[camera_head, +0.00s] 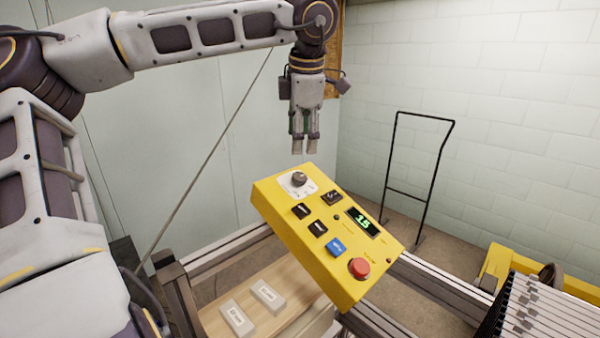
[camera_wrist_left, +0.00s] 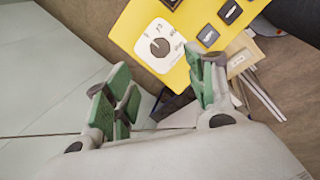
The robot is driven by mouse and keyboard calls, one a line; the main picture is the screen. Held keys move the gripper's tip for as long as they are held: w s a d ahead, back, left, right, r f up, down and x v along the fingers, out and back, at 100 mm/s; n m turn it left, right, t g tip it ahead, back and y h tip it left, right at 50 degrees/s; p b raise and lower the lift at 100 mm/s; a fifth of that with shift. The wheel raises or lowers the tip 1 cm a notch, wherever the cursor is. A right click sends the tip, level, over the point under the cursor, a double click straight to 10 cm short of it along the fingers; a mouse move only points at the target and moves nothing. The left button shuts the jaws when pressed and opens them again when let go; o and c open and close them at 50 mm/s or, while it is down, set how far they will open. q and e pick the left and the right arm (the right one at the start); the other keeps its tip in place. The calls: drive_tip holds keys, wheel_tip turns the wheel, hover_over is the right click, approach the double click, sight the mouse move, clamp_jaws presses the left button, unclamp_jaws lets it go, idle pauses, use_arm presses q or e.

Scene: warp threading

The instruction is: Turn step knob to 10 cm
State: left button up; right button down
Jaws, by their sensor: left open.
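The step knob (camera_head: 299,179) is a dark round dial on a white plate at the upper left of the yellow control panel (camera_head: 270,200). It also shows in the left wrist view (camera_wrist_left: 159,47), with small marks around it that I cannot read surely. The panel's display (camera_head: 364,222) shows green digits that look like 1.5. My left gripper (camera_head: 304,151) points down above the knob, apart from it. In the left wrist view its green-padded fingers (camera_wrist_left: 165,105) are spread with nothing between them. My right gripper is not in view.
The panel also carries black buttons (camera_head: 318,228), a blue button (camera_head: 336,247) and a red mushroom button (camera_head: 359,268). Metal rails (camera_head: 430,280) run beside it. A wooden board with two labelled blocks (camera_head: 237,318) lies below. A black frame stands (camera_head: 428,170) by the wall.

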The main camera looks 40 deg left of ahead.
sight(300, 176)
use_arm(q)
drive_tip(key=p+x, duration=0.1)
drive_tip(key=x, duration=1)
drive_tip(key=shift+a+f+p, duration=0.1)
drive_tip(key=shift+f+p, duration=0.15)
drive_tip(key=shift+p, duration=0.15)
drive_tip(key=shift+c, duration=0.2)
drive_tip(key=c, duration=1)
